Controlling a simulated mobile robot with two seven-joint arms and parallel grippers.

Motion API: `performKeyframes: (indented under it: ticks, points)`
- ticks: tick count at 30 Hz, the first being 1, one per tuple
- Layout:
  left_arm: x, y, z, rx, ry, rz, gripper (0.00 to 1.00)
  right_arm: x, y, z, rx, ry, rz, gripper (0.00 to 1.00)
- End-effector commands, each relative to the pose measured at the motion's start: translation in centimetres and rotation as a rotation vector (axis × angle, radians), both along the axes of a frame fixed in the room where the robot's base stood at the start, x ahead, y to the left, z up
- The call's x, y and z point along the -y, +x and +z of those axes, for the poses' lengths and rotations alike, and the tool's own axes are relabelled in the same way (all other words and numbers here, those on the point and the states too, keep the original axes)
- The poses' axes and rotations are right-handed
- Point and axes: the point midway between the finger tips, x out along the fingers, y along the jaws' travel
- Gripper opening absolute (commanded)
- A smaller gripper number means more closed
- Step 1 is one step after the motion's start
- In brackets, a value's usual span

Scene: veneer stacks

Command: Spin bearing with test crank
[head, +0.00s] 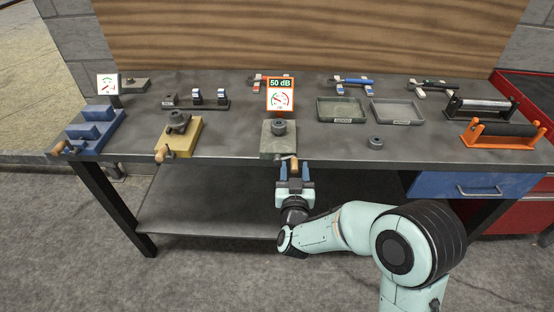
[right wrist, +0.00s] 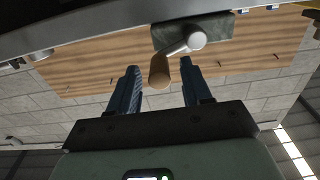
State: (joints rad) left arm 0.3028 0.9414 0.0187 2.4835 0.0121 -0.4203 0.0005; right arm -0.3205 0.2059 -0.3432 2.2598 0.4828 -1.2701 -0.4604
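A dark ring-shaped bearing (head: 279,127) sits on a grey test block (head: 268,142) at the bench's front edge. The block's crank hangs at its front. In the right wrist view the crank's wooden handle (right wrist: 159,72) and metal arm (right wrist: 178,47) show clearly. My right gripper (head: 293,166) is just below the bench edge, pointing up at the crank. In the right wrist view its two fingers (right wrist: 160,68) are apart, one on each side of the handle, with a visible gap to both. My left gripper is not in view.
A sign (head: 280,96) reading "50 dB" stands behind the bearing. A yellow block (head: 185,139) with a crank is to the left. A loose bearing (head: 376,143) and two grey trays (head: 341,118) are to the right. The bench's front edge (head: 340,157) is close above my gripper.

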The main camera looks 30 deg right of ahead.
Motion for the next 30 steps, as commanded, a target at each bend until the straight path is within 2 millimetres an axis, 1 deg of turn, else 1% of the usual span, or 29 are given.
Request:
performKeyframes:
  ticks: [7,10,27,30]
  points:
    - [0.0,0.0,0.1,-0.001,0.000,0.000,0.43,-0.1,0.0,0.1,-0.001,0.001,0.001,0.49]
    - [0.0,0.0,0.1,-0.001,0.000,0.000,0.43,-0.3,-0.3,0.1,-0.001,0.001,0.002,0.49]
    - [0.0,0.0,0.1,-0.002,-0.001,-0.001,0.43,-3.3,-5.1,0.1,-0.002,0.001,0.003,0.49]
    - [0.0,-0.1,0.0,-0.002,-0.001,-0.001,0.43,-3.6,-5.7,0.0,-0.002,0.000,0.003,0.49]
